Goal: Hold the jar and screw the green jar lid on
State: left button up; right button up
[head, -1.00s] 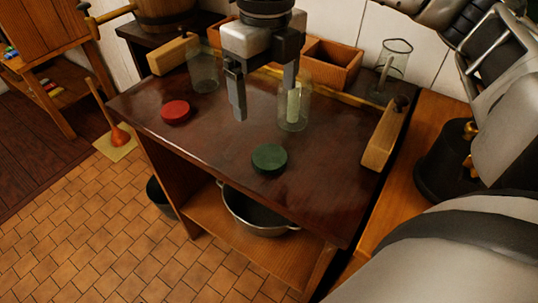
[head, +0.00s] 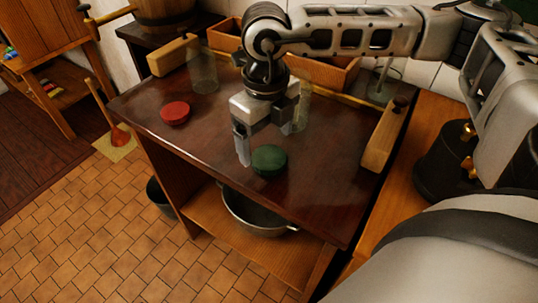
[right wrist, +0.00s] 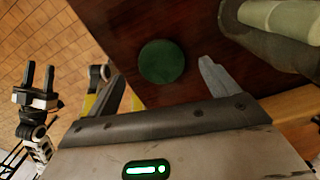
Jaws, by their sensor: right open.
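The round green jar lid (head: 268,161) lies flat on the dark tabletop near its front edge. My right gripper (head: 267,146) is open and empty, pointing down just above and behind the lid. In the right wrist view the lid (right wrist: 161,61) shows between the open fingers, not gripped. A clear glass jar (head: 303,103) with something pale inside stands upright behind the gripper, partly hidden by it. In the right wrist view the jar (right wrist: 285,18) is at the upper right. My left gripper (right wrist: 38,80) shows only in the right wrist view, open and empty, away from the table.
A red lid (head: 175,112) and a second clear jar (head: 203,75) are on the left of the tabletop (head: 225,125). Wooden blocks stand at the left (head: 173,55) and right (head: 384,136) edges. A wooden box (head: 335,75) is behind. A metal pot (head: 255,213) sits on the shelf below.

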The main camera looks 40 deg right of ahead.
aim_at(267, 155)
jog(key=shift+f, duration=1.85)
jog(key=c, duration=1.1)
jog(key=shift+o, duration=0.2)
jog(key=shift+r, duration=0.2)
jog(key=shift+w+r, duration=0.1)
jog(key=shift+r, duration=0.15)
notch_tip(267, 155, up, 2)
jog(key=shift+r, duration=0.1)
jog(key=s+a+r+b, duration=0.1)
jog(key=s+a+r, duration=0.6)
jog(key=s+r, duration=0.3)
jog(key=shift+s, duration=1.05)
jog(key=shift+a, duration=0.1)
